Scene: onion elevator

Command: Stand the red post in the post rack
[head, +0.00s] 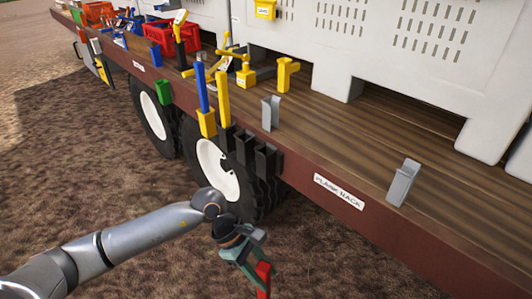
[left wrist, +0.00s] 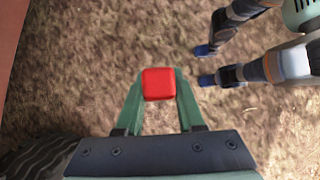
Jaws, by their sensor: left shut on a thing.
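My left gripper (head: 261,264) is shut on the red post (head: 263,279), low in front of the truck bed, below the rack's level. In the left wrist view the post's square red end (left wrist: 158,84) sits between the green fingers. In the head view the post runs down and its lower part is cut off by the frame. The post rack is seemingly the row of black sockets (head: 265,158) on the bed's side edge. A yellow post (head: 223,100) stands upright at the row's left end. The two sockets to its right look empty. My right gripper is not in view.
A blue post (head: 203,88) stands in a yellow holder (head: 207,122) left of the row. A green holder (head: 164,92) is further left. Grey brackets (head: 402,184) stand along the bed near the "PLANK RACK" label (head: 339,191). Wheels (head: 218,165) are below the bed. Open ground lies in front.

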